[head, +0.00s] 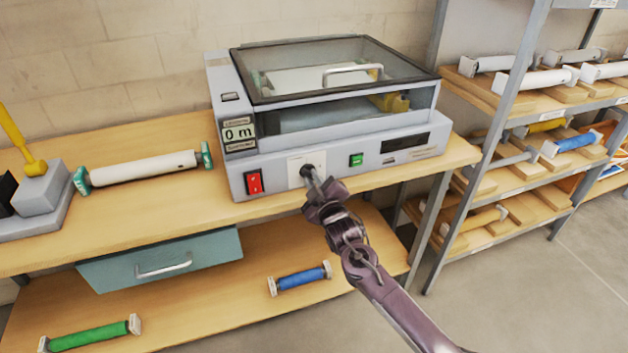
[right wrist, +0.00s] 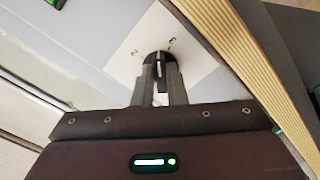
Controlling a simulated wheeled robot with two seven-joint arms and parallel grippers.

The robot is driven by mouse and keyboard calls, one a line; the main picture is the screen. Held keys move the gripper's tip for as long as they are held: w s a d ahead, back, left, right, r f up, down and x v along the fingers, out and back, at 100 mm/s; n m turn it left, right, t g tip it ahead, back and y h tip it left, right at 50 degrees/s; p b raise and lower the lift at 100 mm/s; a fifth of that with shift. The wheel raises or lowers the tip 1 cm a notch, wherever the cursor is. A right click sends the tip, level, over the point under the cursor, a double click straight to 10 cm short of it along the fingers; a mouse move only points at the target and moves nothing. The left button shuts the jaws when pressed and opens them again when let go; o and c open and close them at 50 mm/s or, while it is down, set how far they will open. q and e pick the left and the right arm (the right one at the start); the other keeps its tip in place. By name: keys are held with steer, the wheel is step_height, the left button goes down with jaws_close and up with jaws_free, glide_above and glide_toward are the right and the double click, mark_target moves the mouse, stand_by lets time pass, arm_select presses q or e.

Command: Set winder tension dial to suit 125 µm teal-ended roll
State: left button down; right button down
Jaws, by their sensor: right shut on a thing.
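The laminator (head: 330,110) stands on the wooden bench with its clear lid down. Its tension dial is a dark knob on a white plate (head: 294,166) on the front face. My right gripper (head: 312,178) is shut on the dial (right wrist: 158,65), which shows in the right wrist view between the fingertips. A white pointer line is visible on the knob. A white roll with teal ends (head: 145,169) lies on the bench to the left of the machine. My left gripper is not in view.
A red switch (head: 254,182) and a green button (head: 356,160) flank the dial. A yellow-handled device (head: 40,185) stands at far left. Blue (head: 300,279) and green (head: 92,335) rolls lie on the lower shelf. A rack (head: 520,80) with rolls stands right.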

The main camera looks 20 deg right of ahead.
steer(key=m, duration=0.5)
steer(key=shift+a+f, duration=0.1)
steer(key=shift+f, duration=0.05)
steer(key=shift+m, duration=0.3)
stand_by(0.3)
steer(key=c, duration=1.5)
jaws_free()
steer(key=shift+o, duration=0.2)
steer(key=s, duration=0.7)
steer(key=shift+s+b, duration=0.4)
steer(key=shift+b, duration=0.05)
